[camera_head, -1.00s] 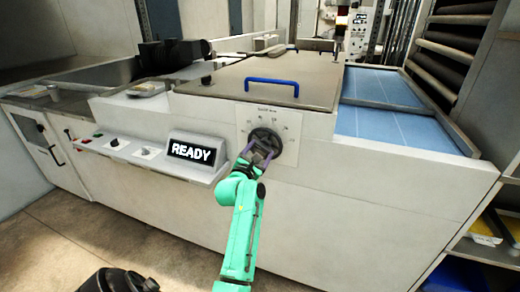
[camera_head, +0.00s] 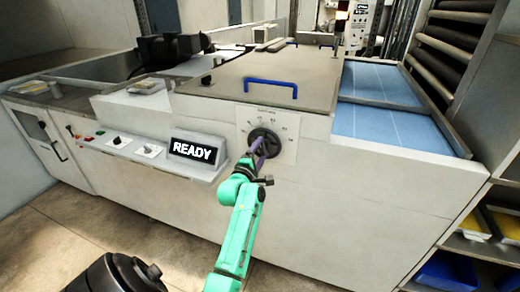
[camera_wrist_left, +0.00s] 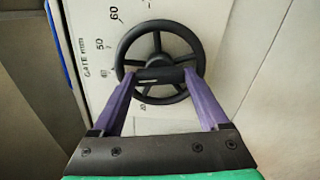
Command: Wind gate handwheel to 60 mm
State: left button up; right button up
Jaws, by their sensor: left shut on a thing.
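The black gate handwheel (camera_head: 264,142) is on a white dial plate (camera_head: 287,126) on the machine's front. In the left wrist view the handwheel (camera_wrist_left: 187,47) shows a round rim with spokes, beside the "GATE mm" scale (camera_wrist_left: 98,43) with the marks 60 and 50 legible. I cannot make out a pointer. My left gripper (camera_head: 259,146), with purple fingers on a green arm, is shut on the handwheel. In the wrist view its fingers (camera_wrist_left: 160,76) reach the wheel's two sides, with a dark bar across between them. My right gripper is not in view.
A display (camera_head: 194,150) reading READY stands left of the wheel, next to a control ledge with knobs (camera_head: 148,151). A lid with a blue handle (camera_head: 271,86) lies above. Blue panels (camera_head: 375,120) are at the right. The floor (camera_head: 60,225) in front is partly clear.

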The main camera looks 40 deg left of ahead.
pick_arm(q)
jog(key=m, duration=0.2)
jog(key=m+p, duration=0.1)
jog(key=m, duration=0.2)
jog(key=shift+a+r+m, duration=0.1)
jog(key=shift+r+m, duration=0.2)
jog(key=shift+r, duration=0.05)
jog(key=m+p, duration=0.1)
jog(key=m, duration=0.4)
jog(key=shift+r+m, duration=0.1)
jog(key=shift+m, duration=0.2)
jog(key=o, duration=1.2)
jog(key=shift+w+a, duration=0.1)
jog(key=shift+o, duration=0.2)
jog(key=shift+f, duration=0.3)
jog(key=shift+s+f, duration=0.15)
jog(key=shift+s, duration=0.15)
jog(key=b+v, duration=0.2)
jog(key=v, duration=1.2)
